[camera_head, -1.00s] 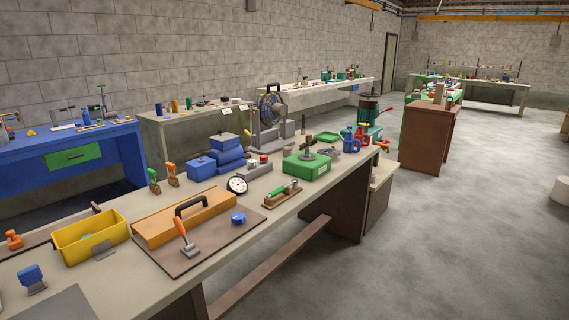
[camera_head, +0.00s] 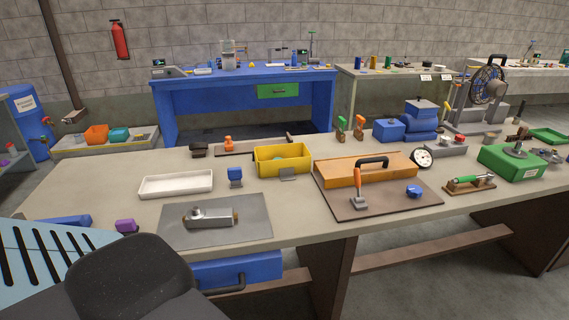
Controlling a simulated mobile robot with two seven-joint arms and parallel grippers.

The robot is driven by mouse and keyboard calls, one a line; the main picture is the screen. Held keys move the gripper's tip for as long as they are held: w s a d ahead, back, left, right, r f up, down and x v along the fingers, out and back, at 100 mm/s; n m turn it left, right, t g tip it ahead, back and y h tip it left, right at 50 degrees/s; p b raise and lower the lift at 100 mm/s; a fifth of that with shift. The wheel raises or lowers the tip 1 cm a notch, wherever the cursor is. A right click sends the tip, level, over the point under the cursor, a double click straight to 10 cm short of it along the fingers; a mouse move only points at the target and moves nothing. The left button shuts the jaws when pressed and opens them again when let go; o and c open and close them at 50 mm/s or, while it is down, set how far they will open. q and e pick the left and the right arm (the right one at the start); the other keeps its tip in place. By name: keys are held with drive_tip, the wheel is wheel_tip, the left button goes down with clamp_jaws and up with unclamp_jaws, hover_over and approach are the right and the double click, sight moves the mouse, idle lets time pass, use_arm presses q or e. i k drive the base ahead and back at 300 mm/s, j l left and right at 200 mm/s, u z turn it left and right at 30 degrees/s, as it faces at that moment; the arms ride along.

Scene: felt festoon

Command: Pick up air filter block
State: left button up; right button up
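Nothing in view is plainly labelled as an air filter block. A small grey metal block with a rounded end and a brownish end (camera_head: 210,217) lies on a grey mat (camera_head: 250,232) on the near bench; I cannot tell whether it is the air filter block. Neither of my grippers is in view.
The near bench (camera_head: 300,211) also holds a white tray (camera_head: 176,184), a yellow bin (camera_head: 283,160), an orange handled box (camera_head: 365,173) and a green box (camera_head: 512,160). A dark rounded shape (camera_head: 130,278) and light blue slotted panel (camera_head: 45,262) fill the lower left.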

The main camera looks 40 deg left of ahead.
sight(226, 216)
drive_tip(key=u, duration=1.9)
drive_tip(key=i+l+u, duration=0.1)
drive_tip(key=l, duration=0.3)
drive_tip(key=i+l+u, duration=0.15)
drive_tip(key=l, duration=0.2)
drive_tip(key=i+l+u, duration=0.1)
drive_tip(key=l, duration=0.3)
drive_tip(key=i+l+u, duration=0.15)
drive_tip(key=l, duration=0.3)
